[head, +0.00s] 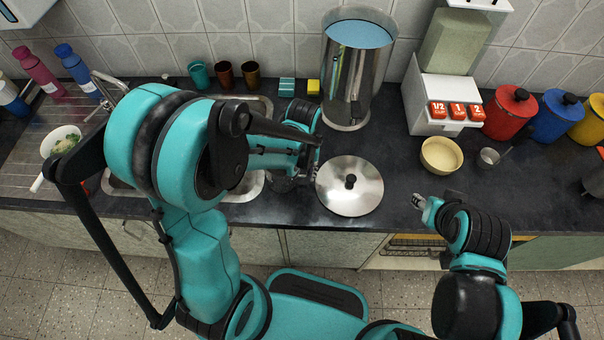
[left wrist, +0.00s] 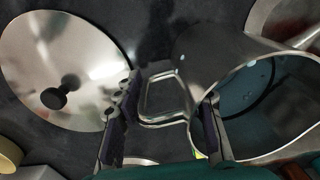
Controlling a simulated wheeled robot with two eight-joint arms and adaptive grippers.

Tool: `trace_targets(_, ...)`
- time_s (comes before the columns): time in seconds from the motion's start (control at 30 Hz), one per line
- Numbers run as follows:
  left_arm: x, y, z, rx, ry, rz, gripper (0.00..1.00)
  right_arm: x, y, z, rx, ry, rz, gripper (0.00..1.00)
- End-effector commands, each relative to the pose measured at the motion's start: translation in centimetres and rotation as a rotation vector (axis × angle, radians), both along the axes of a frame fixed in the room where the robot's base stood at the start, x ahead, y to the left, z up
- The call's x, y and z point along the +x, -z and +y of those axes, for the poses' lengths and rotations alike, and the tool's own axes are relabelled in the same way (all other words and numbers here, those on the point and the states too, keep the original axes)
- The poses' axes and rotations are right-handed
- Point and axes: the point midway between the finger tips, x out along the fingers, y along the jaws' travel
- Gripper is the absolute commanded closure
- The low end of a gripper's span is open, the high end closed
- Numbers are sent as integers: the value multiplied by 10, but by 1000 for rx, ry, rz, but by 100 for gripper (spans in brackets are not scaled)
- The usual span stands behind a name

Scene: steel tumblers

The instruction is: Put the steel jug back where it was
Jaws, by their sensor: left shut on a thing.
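The steel jug (left wrist: 204,58) is in the left wrist view, its open mouth towards the camera and its bent handle (left wrist: 160,98) pointing left. My left gripper (left wrist: 162,122) is shut on the jug, with one finger on each side of the handle area; the exact contact is unclear. In the head view my left gripper (head: 306,158) is over the counter beside the sink, left of the round steel lid (head: 335,196). My arm hides most of the jug there. My right gripper (head: 418,202) is low over the counter's front edge, small and apart from the jug.
A tall steel container (head: 345,100) with blue inside stands behind the lid. A sink (head: 246,187) lies at left. Tumblers (head: 224,76), a yellow bowl (head: 441,156), a white dispenser (head: 432,113) and coloured canisters (head: 509,112) line the counter.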

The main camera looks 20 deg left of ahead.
Motion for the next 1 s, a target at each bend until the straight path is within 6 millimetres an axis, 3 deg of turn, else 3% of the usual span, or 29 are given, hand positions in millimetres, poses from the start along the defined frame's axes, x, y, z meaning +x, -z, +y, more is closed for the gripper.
trace_targets(0.33, 0, 3, 0, 0, 0, 0, 100, 0, 3, 0, 0, 0, 0, 60)
trace_targets(0.37, 0, 3, 0, 0, 0, 0, 56, 0, 3, 0, 0, 0, 0, 60)
trace_targets(0.43, 0, 2, 0, 0, 0, 0, 40, 0, 2, 0, 0, 0, 0, 60)
trace_targets(0.77, 0, 0, 0, 0, 0, 0, 40, 0, 0, 0, 0, 0, 0, 60)
trace_targets(0.87, 0, -9, 0, 0, 0, 0, 40, 0, -6, 0, 0, 0, 0, 60)
trace_targets(1.0, -1, -38, 0, 0, 0, 0, 40, 0, -18, 0, 0, 0, 0, 60)
